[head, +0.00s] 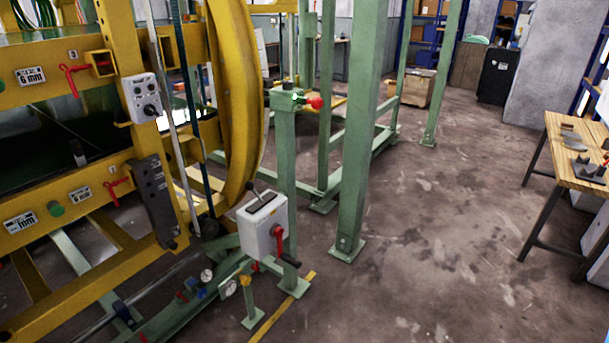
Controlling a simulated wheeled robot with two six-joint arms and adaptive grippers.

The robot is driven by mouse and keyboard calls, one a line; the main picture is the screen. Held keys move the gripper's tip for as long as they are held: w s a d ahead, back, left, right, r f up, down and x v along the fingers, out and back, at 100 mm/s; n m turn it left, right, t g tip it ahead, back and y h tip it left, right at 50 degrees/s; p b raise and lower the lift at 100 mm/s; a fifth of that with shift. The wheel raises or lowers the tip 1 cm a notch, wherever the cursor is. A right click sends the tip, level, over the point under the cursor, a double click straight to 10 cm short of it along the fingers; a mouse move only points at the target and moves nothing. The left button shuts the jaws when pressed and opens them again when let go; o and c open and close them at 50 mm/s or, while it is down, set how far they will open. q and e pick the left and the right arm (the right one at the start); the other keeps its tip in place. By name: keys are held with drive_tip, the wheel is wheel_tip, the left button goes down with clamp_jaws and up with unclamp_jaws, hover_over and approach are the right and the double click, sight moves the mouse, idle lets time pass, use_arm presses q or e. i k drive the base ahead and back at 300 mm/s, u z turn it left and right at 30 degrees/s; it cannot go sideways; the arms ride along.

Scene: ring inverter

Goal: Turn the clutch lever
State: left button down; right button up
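Several levers show in the head view, and I cannot tell for sure which is the clutch lever. A lever with a red ball knob (315,102) sticks out to the right from the top of a short green post (287,150). A white control box (262,224) stands left of the post's lower part. A red crank handle with a black grip (280,246) is on its right side, and a thin black lever (254,190) rises from its top. Neither of my grippers is in view.
The yellow ring inverter frame (241,80) fills the left side, with small red handles (72,80) and a grey switch box (140,97). A tall green column (358,130) stands right of the post. The concrete floor (440,230) is clear up to a wooden workbench (562,150).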

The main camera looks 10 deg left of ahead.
sight(250, 185)
drive_tip(key=z, duration=0.1)
drive_tip(key=i, duration=0.85)
drive_tip(key=u, duration=0.8)
drive_tip(key=i, duration=0.55)
drive_tip(key=u, duration=0.65)
